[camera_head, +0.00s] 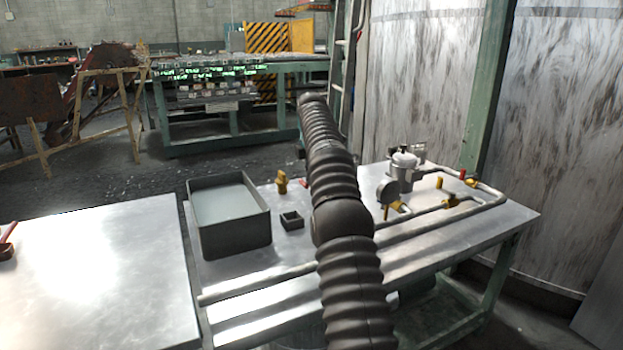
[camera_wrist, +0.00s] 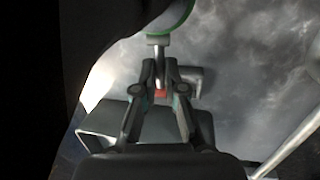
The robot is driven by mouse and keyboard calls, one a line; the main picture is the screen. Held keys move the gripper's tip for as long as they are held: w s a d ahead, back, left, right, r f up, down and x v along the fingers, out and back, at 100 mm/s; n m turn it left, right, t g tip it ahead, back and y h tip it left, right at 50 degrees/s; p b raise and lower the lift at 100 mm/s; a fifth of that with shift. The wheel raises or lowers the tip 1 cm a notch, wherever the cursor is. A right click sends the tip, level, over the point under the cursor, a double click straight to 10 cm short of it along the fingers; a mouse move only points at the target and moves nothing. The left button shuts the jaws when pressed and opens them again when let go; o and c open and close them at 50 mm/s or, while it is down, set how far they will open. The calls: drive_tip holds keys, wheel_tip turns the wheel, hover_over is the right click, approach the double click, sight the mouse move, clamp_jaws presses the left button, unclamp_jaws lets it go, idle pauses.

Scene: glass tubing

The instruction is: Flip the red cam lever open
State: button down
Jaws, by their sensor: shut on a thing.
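In the wrist view my gripper (camera_wrist: 160,68) has its two fingers closed in toward each other. A small red piece, which looks like the red cam lever (camera_wrist: 160,93), shows between the fingers. Most of it is hidden by them. A pale stem (camera_wrist: 158,45) stands just beyond the fingertips, under a round part with a green rim (camera_wrist: 172,18). In the head view my arm blocks the middle of the bench, and my gripper is hidden there. A small red bit shows at the arm's left edge; I cannot tell whether it is the lever.
The metal bench (camera_head: 235,325) carries a dark open bin (camera_head: 258,230), a small dark box (camera_head: 292,221) and a brass fitting (camera_head: 282,181). Pipes (camera_head: 425,218) with a grey canister (camera_head: 403,172) and a gauge (camera_head: 387,190) lie right of my arm. Another metal table (camera_head: 90,270) stands left.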

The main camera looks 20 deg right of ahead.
idle(0.5)
drive_tip(key=c, duration=1.2)
unclamp_jaws()
drive_tip(key=shift+c, duration=0.2)
